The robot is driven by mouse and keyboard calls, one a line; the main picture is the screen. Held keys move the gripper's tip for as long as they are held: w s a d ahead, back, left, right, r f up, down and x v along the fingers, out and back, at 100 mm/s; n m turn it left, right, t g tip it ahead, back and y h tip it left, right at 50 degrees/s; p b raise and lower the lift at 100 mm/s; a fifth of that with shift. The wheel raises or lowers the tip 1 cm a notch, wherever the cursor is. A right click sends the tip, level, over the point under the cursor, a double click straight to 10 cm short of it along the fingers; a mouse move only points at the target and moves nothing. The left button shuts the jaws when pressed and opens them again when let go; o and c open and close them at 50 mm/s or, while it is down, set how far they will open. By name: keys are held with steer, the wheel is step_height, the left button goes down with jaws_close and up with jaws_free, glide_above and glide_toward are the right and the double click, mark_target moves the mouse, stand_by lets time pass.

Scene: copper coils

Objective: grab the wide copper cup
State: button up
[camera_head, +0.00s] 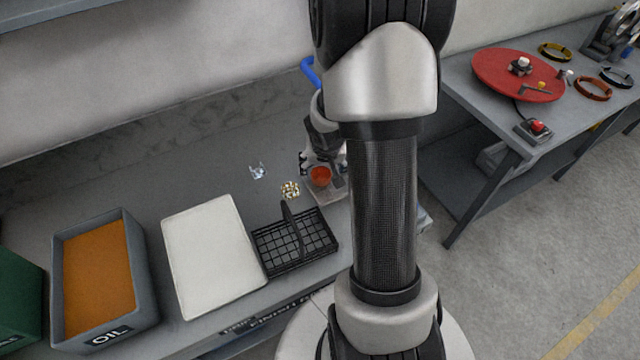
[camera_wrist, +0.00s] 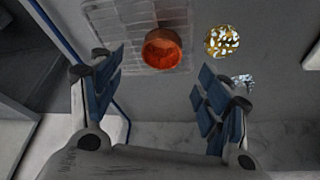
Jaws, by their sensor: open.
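The wide copper cup (camera_head: 320,176) stands on a small light tiled block or tray (camera_head: 328,198) on the bench, partly beside my arm. In the wrist view the cup (camera_wrist: 162,48) shows its glowing orange-red inside. My gripper (camera_head: 322,158) is just behind the cup in the head view. In the wrist view my gripper (camera_wrist: 158,82) is open, its blue-padded fingers apart with nothing between them. The cup lies beyond the fingertips, roughly centred between the two fingers. My arm hides part of the bench to the right of the cup.
A gold-and-white coil piece (camera_head: 290,190) and a clear, shiny piece (camera_head: 258,171) lie left of the cup. A black wire basket (camera_head: 260,246), a white board (camera_head: 211,255) and an orange-filled OIL bin (camera_head: 60,290) stand farther left. A second table (camera_head: 470,110) with a red disc (camera_head: 490,75) is at right.

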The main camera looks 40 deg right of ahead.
mark_target(321, 177)
steer(key=shift+b+x, duration=0.4)
steer(key=shift+x, duration=0.8)
steer(key=b+x, duration=0.3)
steer(key=x, duration=0.2)
steer(key=shift+w+a+f, duration=0.1)
steer(key=c, duration=1.2)
steer(key=shift+c, duration=0.2)
